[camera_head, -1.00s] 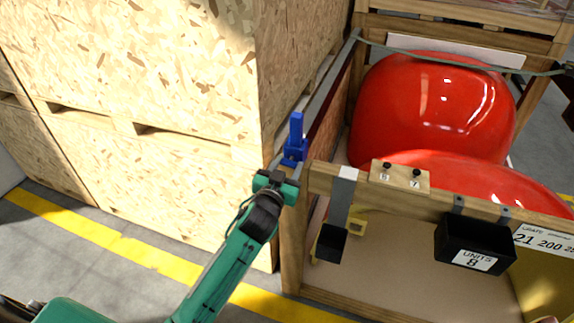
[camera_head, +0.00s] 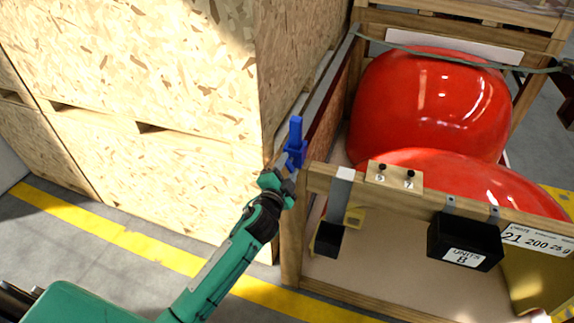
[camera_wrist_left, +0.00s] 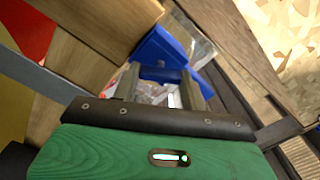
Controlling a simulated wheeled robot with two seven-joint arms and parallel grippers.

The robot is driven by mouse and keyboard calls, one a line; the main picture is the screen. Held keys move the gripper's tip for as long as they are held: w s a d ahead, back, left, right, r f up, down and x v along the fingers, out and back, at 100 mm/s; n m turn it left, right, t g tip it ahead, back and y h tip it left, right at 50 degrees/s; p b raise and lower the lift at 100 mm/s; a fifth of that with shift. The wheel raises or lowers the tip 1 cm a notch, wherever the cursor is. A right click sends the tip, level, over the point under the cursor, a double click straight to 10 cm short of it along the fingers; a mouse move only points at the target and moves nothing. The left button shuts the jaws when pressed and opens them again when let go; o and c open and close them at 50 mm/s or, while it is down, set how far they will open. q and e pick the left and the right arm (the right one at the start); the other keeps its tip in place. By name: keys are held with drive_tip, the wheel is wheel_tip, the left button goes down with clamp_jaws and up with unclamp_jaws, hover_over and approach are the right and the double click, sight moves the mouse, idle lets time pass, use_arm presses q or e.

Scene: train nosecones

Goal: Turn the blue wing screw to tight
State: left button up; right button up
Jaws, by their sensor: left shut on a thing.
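The blue wing screw (camera_head: 296,143) stands at the left front corner of the wooden crate, with its upright blue part pointing up. My left gripper (camera_head: 284,166), on a green arm from the lower left, is at the base of the screw and shut on it. In the left wrist view the blue screw (camera_wrist_left: 165,50) lies between the two fingers of the left gripper (camera_wrist_left: 166,88). The fingertips are partly hidden against the blue part. My right gripper is not in view.
The wooden crate (camera_head: 330,290) holds red nosecones (camera_head: 430,105). A black bin (camera_head: 465,242) and a smaller black box (camera_head: 329,239) hang on its front. Tall chipboard boxes (camera_head: 130,70) stand close on the left.

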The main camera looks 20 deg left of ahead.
use_arm(q)
drive_tip(key=m+p, duration=0.1)
drive_tip(key=m, duration=0.1)
drive_tip(key=shift+m, duration=1.1)
drive_tip(key=shift+m+p, duration=0.35)
drive_tip(key=shift+m, duration=0.35)
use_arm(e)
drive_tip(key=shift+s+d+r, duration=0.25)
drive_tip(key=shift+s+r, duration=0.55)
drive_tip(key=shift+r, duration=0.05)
use_arm(q)
drive_tip(key=shift+m, duration=0.4)
drive_tip(key=o, duration=1)
drive_tip(key=shift+d, duration=0.1)
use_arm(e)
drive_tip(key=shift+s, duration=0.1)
